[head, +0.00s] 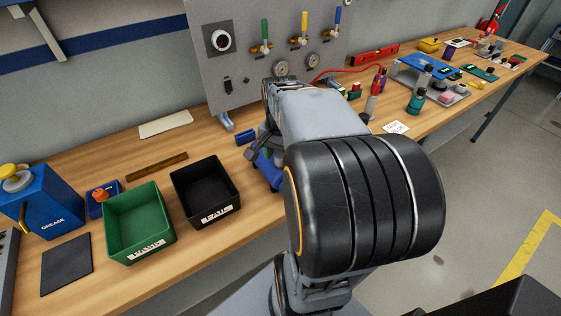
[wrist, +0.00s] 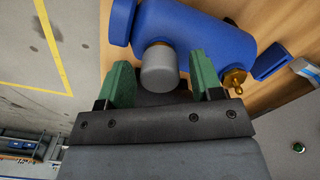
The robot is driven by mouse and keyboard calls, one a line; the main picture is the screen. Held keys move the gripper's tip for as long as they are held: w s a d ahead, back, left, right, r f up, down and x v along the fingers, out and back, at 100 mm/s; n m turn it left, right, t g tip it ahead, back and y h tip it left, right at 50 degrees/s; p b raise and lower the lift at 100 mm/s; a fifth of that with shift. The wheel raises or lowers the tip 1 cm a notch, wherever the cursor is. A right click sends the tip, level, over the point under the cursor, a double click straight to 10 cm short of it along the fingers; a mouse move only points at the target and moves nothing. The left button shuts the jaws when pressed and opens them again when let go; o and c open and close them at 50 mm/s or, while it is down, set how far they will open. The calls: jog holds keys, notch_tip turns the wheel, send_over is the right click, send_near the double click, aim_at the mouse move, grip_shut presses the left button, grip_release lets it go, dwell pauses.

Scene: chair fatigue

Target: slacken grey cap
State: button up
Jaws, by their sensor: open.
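The grey cap (wrist: 158,68) shows in the wrist view, on the side of a blue cylinder-shaped body (wrist: 195,42) lying on the wooden bench. My gripper (wrist: 158,75) is open, with one green finger on each side of the cap and gaps between. I cannot tell how deep the cap sits between the fingers. A brass fitting (wrist: 234,80) sticks out of the blue body at the right. In the head view my arm hides the cap and most of the blue body (head: 268,170).
A black bin (head: 205,192) and a green bin (head: 139,222) stand left of my arm on the bench (head: 75,165). A grey panel (head: 235,75) with gauges and coloured valve handles rises behind. Several bottles, including a teal one (head: 416,102), stand to the right.

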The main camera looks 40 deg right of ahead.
dwell(0.3)
jog(key=m, duration=0.3)
jog(key=shift+m, duration=0.5)
jog(key=m+p, duration=0.1)
jog(key=m, duration=0.3)
jog(key=shift+c, duration=0.4)
jog(key=c, duration=0.7)
jog(key=n, duration=0.3)
jog(key=shift+n, duration=0.4)
jog(key=shift+c, duration=0.5)
